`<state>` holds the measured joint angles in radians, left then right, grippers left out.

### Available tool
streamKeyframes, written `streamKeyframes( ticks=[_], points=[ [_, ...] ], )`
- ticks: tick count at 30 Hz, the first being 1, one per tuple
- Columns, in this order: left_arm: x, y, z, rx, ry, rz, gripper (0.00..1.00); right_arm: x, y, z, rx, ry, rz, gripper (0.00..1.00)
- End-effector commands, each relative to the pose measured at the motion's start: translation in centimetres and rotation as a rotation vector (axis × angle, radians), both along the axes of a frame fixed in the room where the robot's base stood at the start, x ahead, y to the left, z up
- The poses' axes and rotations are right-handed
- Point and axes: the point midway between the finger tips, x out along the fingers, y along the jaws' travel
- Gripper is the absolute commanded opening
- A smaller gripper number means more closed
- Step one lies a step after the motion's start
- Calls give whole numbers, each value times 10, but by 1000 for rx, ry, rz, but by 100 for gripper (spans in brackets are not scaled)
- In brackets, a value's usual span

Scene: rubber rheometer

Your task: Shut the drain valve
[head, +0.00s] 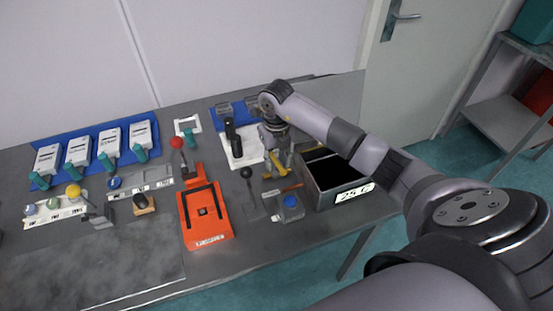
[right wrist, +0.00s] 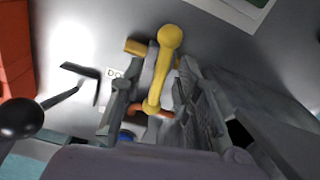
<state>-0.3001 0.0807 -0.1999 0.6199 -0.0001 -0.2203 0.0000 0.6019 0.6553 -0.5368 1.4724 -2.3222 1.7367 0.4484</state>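The drain valve shows in the right wrist view as a yellow lever (right wrist: 163,70) with a round knob at its upper end. A shorter yellow piece (right wrist: 136,47) lies beside it, and a partly hidden label is to its left. In the head view the yellow lever (head: 276,165) is just below my right gripper (head: 279,158). My right gripper also shows in the right wrist view (right wrist: 160,108), with its fingers apart on either side of the lever. I cannot tell whether they touch it. My left gripper is not in view.
A grey open box (head: 338,197) with a "25.0" label stands close on the right of my gripper. A blue-capped container (head: 290,207), a black-knobbed lever (head: 247,173) and an orange unit (head: 204,228) are nearby. White devices on a blue mat (head: 140,118) stand at left.

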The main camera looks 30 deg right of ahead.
Motion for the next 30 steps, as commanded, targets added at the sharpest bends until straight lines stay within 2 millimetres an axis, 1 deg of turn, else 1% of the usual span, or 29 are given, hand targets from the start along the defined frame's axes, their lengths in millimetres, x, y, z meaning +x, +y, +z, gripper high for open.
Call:
streamKeyframes(
  ticks=[5,13,26,30],
  points=[
    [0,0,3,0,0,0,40,0,1,-10,1,1,1,30],
    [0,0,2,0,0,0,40,0,0,-11,1,0,1,29],
    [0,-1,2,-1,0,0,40,0,0,-11,0,-1,1,1],
    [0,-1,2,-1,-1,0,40,0,0,-11,0,-1,1,0]
  ],
)
